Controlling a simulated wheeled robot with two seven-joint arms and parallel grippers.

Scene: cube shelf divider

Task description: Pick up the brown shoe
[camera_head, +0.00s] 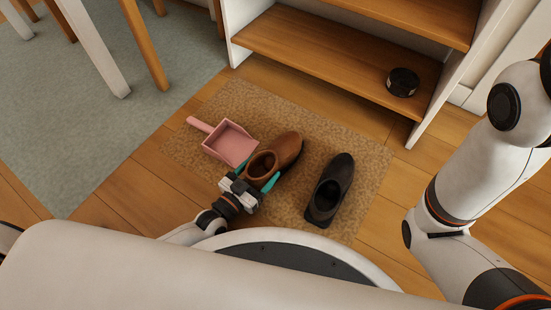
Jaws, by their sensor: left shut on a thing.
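The brown shoe (287,149), an ankle-high shoe, is on or just over the patterned mat (352,154), with its opening toward me and its toe toward the shelf; I cannot tell whether it touches the mat. My left gripper (255,182), with teal fingers, is shut on the shoe at its near, opening end. The fingers partly hide the rim there. My right arm (478,185) comes in at the right, but its gripper is outside the view.
A black shoe (330,188) lies just right of the brown one. A pink dustpan (230,143) lies to its left. A wooden shelf (310,48) stands behind, with a dark round tin (402,82) on its lower board. Chair or table legs (92,47) stand on a grey-green rug (60,120).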

